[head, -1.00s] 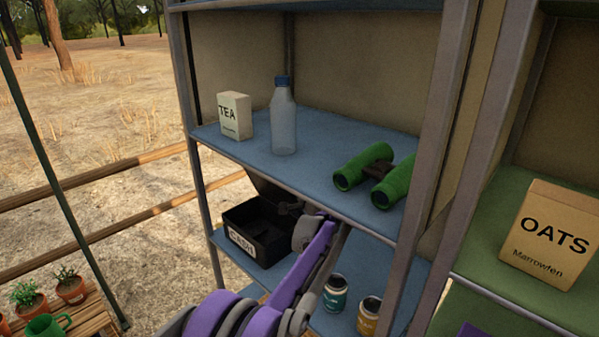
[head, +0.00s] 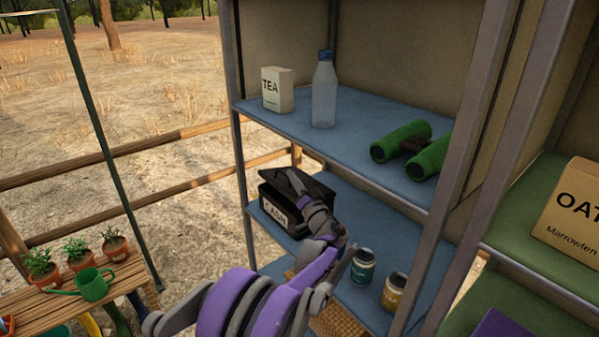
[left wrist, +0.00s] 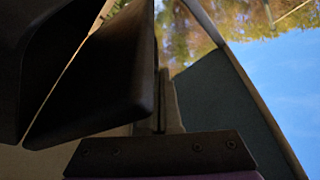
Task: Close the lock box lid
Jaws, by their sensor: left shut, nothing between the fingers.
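The lock box (head: 270,208) is black with a white "CASH" label and stands on the lower blue shelf. Its black lid (head: 268,176) is lowered over the box but looks tilted, with a narrow dark gap at the front. My left gripper (head: 297,186) is shut and empty, at the lid's top right part; whether it touches the lid I cannot tell. Its fingers hide part of the lid and box. In the left wrist view, dark box surfaces (left wrist: 95,85) fill the left side, close beside the shut fingers (left wrist: 165,100). My right gripper is not in view.
The upper shelf (head: 290,118), with a tea box, bottle and green binoculars (head: 412,150), overhangs the lock box. Two small jars (head: 363,268) stand to its right on the lower shelf. A metal upright (head: 243,170) stands at the left.

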